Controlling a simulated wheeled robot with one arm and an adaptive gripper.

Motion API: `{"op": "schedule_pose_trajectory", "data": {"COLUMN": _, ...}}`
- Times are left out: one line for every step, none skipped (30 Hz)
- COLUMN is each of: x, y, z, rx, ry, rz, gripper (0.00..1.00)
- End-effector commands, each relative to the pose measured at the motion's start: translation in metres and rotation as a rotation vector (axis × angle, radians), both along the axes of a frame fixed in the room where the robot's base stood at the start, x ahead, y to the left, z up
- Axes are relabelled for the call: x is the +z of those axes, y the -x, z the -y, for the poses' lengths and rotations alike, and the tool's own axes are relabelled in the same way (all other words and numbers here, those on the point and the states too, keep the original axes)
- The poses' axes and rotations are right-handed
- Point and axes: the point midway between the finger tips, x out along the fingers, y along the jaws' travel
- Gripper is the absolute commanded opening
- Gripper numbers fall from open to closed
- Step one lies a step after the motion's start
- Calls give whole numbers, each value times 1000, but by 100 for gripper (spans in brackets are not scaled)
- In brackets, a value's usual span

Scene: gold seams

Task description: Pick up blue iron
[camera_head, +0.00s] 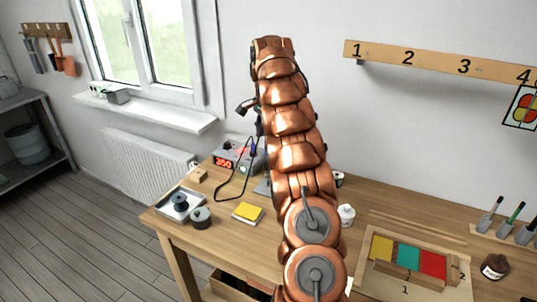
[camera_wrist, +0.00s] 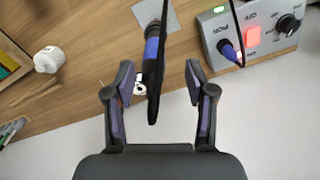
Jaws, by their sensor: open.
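The blue iron (camera_wrist: 152,48), a soldering iron with a black handle and a blue band, shows in the wrist view at upper middle. It lies in line between the two fingers of my open gripper (camera_wrist: 159,72), with a gap on both sides. I cannot tell the depth between them. In the head view my copper arm hides most of the iron, and only a dark part of my gripper (camera_head: 247,106) shows left of the arm. A grey soldering station (camera_head: 243,153) with a red display stands on the bench; it is also at upper right in the wrist view (camera_wrist: 212,35).
A black cord (camera_head: 219,197) loops over the wooden bench (camera_head: 180,238). A yellow sponge (camera_head: 247,212), a spool tray (camera_head: 172,207) and a white jar (camera_head: 346,214) stand near the arm. A wooden tray (camera_head: 455,292) with coloured tiles is at right. The wall is close behind.

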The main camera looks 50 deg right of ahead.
Motion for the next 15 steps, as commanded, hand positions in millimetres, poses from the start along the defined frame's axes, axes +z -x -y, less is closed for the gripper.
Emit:
{"op": "schedule_pose_trajectory", "data": {"x": -5, "y": 1, "z": 1, "rx": -2, "ry": 0, "rz": -2, "gripper": 55}}
{"op": "schedule_pose_trajectory", "data": {"x": -7, "y": 2, "z": 1, "rx": -2, "ry": 0, "rz": -2, "gripper": 55}}
{"op": "schedule_pose_trajectory", "data": {"x": -11, "y": 2, "z": 1, "rx": -2, "ry": 0, "rz": -1, "gripper": 55}}
{"op": "schedule_pose_trajectory", "data": {"x": -14, "y": 1, "z": 1, "rx": -2, "ry": 0, "rz": -1, "gripper": 55}}
{"op": "schedule_pose_trajectory", "data": {"x": -16, "y": 2, "z": 1, "rx": -2, "ry": 0, "rz": -1, "gripper": 55}}
{"op": "schedule_pose_trajectory", "data": {"x": -19, "y": 2, "z": 1, "rx": -2, "ry": 0, "rz": -1, "gripper": 55}}
{"op": "schedule_pose_trajectory", "data": {"x": -20, "y": 2, "z": 1, "rx": -2, "ry": 0, "rz": -2, "gripper": 55}}
{"op": "schedule_pose_trajectory", "data": {"x": -21, "y": 2, "z": 0, "rx": -2, "ry": 0, "rz": -2, "gripper": 55}}
{"op": "schedule_pose_trajectory", "data": {"x": -22, "y": 2, "z": 0, "rx": -1, "ry": -1, "rz": -2, "gripper": 55}}
{"op": "schedule_pose_trajectory", "data": {"x": -22, "y": 2, "z": 0, "rx": -1, "ry": -2, "rz": -3, "gripper": 55}}
{"op": "schedule_pose_trajectory", "data": {"x": -23, "y": 2, "z": 0, "rx": -1, "ry": -2, "rz": -3, "gripper": 55}}
{"op": "schedule_pose_trajectory", "data": {"x": -24, "y": 3, "z": 0, "rx": -2, "ry": -3, "rz": -3, "gripper": 55}}
{"op": "schedule_pose_trajectory", "data": {"x": -26, "y": 4, "z": 0, "rx": -2, "ry": -2, "rz": -3, "gripper": 55}}
{"op": "schedule_pose_trajectory", "data": {"x": -27, "y": 4, "z": 1, "rx": -2, "ry": -1, "rz": -2, "gripper": 55}}
{"op": "schedule_pose_trajectory", "data": {"x": -29, "y": 4, "z": 1, "rx": -2, "ry": 0, "rz": -1, "gripper": 55}}
